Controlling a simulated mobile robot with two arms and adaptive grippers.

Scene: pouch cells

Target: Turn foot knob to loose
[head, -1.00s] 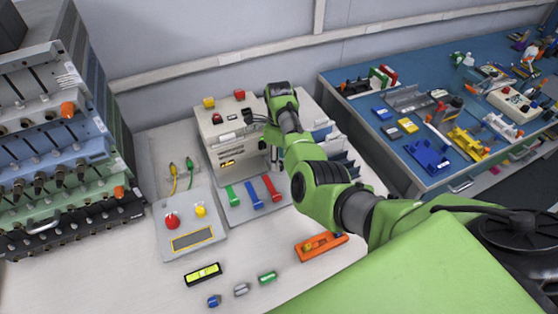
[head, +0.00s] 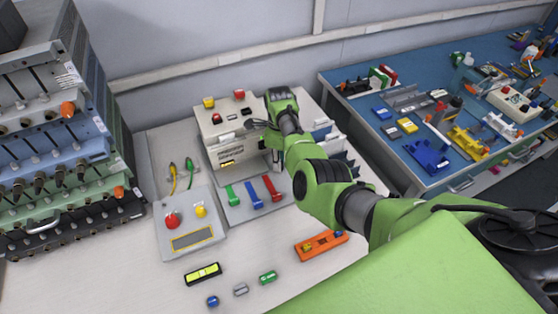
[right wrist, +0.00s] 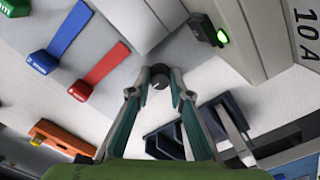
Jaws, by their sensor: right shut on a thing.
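The foot knob (right wrist: 159,77) is a small round black knob with a grey top, in the upper middle of the right wrist view. My right gripper (right wrist: 155,88) has its two teal-sided fingers on either side of it, shut on it. In the head view the right gripper (head: 257,125) is in front of the right part of the beige machine (head: 225,150), below its top edge. The knob is hidden or too small to make out there. My left gripper is not in view.
Green, blue and red levers (head: 272,188) stand left of my right arm. A control box (head: 188,238) with red and yellow buttons is further left. An orange holder (head: 320,246) lies in front. Dark-blue slotted parts (right wrist: 165,140) are close to the fingers.

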